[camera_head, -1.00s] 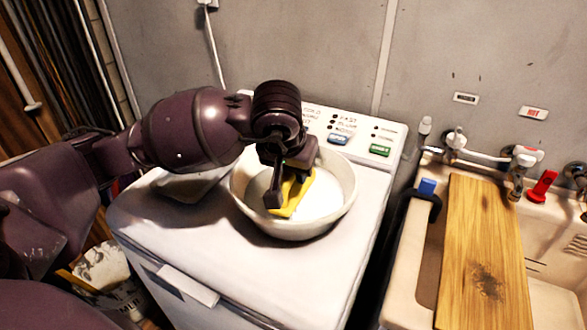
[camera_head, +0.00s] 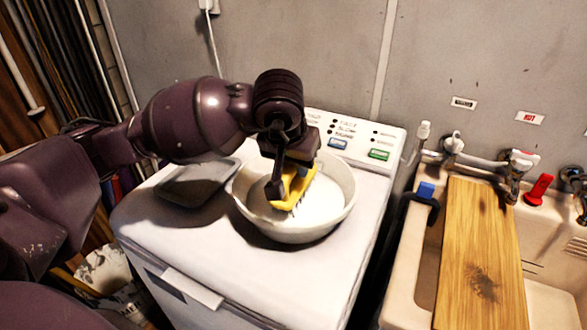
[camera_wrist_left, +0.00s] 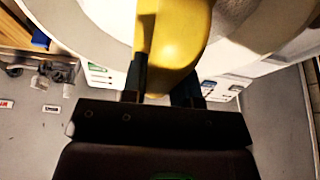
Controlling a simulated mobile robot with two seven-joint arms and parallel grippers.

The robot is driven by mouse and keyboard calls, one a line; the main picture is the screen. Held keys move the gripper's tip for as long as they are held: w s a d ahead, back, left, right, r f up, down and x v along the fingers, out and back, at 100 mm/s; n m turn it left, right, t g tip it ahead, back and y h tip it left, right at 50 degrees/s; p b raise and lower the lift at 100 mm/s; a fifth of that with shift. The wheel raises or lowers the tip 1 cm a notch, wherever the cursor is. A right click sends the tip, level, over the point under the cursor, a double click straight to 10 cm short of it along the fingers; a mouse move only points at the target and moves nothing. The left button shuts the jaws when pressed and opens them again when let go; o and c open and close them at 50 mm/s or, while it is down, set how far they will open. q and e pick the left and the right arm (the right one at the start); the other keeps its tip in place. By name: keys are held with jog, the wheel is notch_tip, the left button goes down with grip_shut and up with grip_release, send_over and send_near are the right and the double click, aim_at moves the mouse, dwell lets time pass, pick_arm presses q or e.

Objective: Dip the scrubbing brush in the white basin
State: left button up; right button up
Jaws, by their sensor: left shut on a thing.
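My left gripper (camera_head: 284,183) is shut on the yellow scrubbing brush (camera_head: 298,188), pointing down over the white basin (camera_head: 335,218). The brush is tilted, with dark bristles showing below its yellow body, inside the basin's outline. I cannot tell whether the bristles touch the basin's contents. The basin stands on top of a white washing machine (camera_head: 200,255). In the left wrist view the yellow brush body (camera_wrist_left: 182,40) sits between the two dark fingers of the left gripper (camera_wrist_left: 160,88). The fingers hide part of the brush. My right gripper is not in view.
A grey shallow tray (camera_head: 195,185) lies left of the basin, under my arm. The control panel (camera_head: 355,135) is behind the basin. At right, a wooden board (camera_head: 482,250) lies across a sink with taps (camera_head: 522,165). The washer's front top is clear.

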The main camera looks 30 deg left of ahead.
pick_arm(q)
jog(key=shift+r+p, duration=0.65)
jog(key=shift+r, duration=1.55)
notch_tip(320, 180, up, 2)
jog(key=shift+p, duration=0.35)
jog(key=shift+r+p, duration=0.3)
jog(key=shift+r, duration=0.55)
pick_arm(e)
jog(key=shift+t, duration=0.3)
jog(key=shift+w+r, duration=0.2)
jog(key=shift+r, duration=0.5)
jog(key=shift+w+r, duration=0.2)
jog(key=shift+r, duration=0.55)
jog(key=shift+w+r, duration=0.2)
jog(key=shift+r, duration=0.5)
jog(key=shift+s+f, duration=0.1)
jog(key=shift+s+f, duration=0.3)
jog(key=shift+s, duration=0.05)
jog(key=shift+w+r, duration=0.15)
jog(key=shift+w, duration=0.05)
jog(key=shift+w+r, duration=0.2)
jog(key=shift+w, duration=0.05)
